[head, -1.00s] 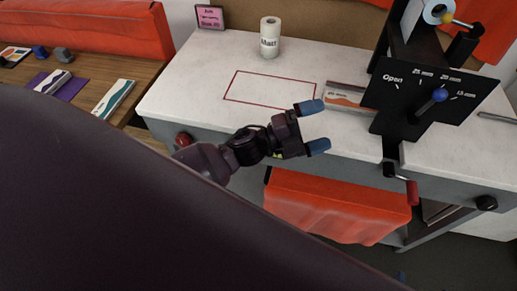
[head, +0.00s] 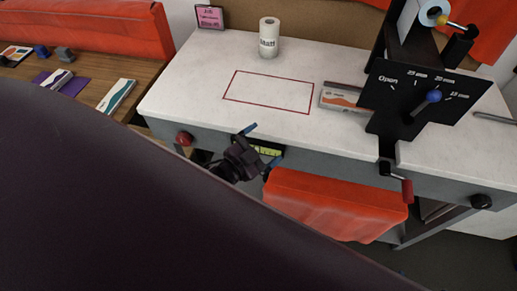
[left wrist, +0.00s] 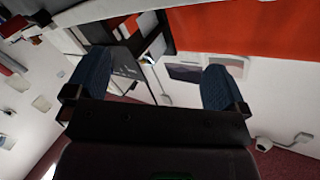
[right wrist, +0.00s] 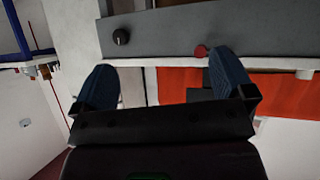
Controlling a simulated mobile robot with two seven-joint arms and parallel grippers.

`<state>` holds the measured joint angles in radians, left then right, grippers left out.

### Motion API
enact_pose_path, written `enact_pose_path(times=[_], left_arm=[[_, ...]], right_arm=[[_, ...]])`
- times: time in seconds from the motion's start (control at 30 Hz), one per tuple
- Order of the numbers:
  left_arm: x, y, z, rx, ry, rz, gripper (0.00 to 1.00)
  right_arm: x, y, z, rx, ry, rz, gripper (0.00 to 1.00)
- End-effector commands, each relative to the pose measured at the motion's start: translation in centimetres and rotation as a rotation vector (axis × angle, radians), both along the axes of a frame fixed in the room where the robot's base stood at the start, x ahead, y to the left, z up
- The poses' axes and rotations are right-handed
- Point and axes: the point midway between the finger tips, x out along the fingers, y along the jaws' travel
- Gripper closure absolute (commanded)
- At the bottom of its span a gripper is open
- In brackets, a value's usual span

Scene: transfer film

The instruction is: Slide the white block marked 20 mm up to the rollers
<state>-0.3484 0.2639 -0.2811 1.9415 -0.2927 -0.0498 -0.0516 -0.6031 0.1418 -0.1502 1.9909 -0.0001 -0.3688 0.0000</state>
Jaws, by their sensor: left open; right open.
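A low white block with an orange wave print (head: 345,98) lies on the white bench top, just left of the black roller machine; its lettering is too small to read now. The machine's black panel (head: 400,92) carries a blue-knobbed lever (head: 433,96) and marks for Open and several mm sizes. The rollers themselves are hidden behind the panel. My left gripper (head: 261,147) is open and empty at the bench's front edge, left of the block and apart from it. It also shows open in the left wrist view (left wrist: 153,80). My right gripper (right wrist: 162,80) is open and empty.
A red outlined rectangle (head: 268,91) on the bench is empty. A white labelled roll (head: 269,38) stands behind it. A red-handled crank (head: 407,190) sticks out below the machine. A wooden table (head: 85,85) stands left.

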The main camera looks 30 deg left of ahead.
Motion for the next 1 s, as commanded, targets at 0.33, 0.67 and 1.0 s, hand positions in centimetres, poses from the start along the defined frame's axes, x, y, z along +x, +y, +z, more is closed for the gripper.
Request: enact_pose_path(times=[0.33, 0.67, 1.0], left_arm=[[-1.3, 1.2, -1.4, -0.050, 0.079, 0.058, 0.00], [-1.3, 1.2, -1.4, -0.050, 0.080, 0.057, 0.00], [-5.3, 4.6, -6.1, -0.268, 0.381, 0.252, 0.00]], right_arm=[[0.6, 0.1, 0.5, 0.000, -0.012, 0.004, 0.00], [0.2, 0.0, 0.3, -0.001, -0.005, 0.001, 0.00], [-0.6, -0.1, -0.4, -0.001, 0.015, -0.003, 0.00]])
